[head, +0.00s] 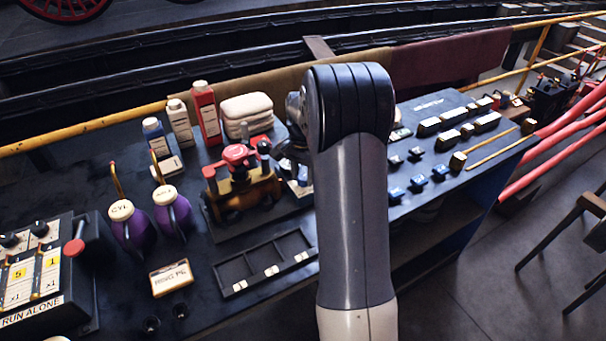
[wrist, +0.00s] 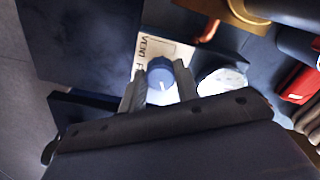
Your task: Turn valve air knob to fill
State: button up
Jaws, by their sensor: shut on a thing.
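The valve air knob (wrist: 161,74) is a round blue knob with a white pointer line, seen in the wrist view. It sits in front of a white label plate (wrist: 150,45) with dark letters, partly readable as "VENT" and an "F". My gripper (wrist: 160,88) has its two dark fingers on either side of the knob and is shut on it. The pointer line is toward the bottom of the picture. In the head view my arm hides the knob and most of the gripper; part of a white plate (head: 301,186) shows beside the arm.
A brass fixture with red knobs (head: 240,180) stands left of my arm. A white round gauge (wrist: 222,80) is close to the right finger. Purple oil cans (head: 172,212), bottles (head: 206,112) and a divided tray (head: 262,262) are on the bench. Blue and black parts lie to the right.

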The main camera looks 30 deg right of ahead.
aim_at(303, 177)
jog(key=o, duration=1)
jog(key=shift+c, duration=0.2)
jog(key=shift+r, duration=0.1)
notch_tip(303, 177, up, 11)
jog(key=shift+f, duration=0.2)
notch_tip(303, 177, down, 11)
jog(key=shift+r, duration=0.1)
dwell(0.3)
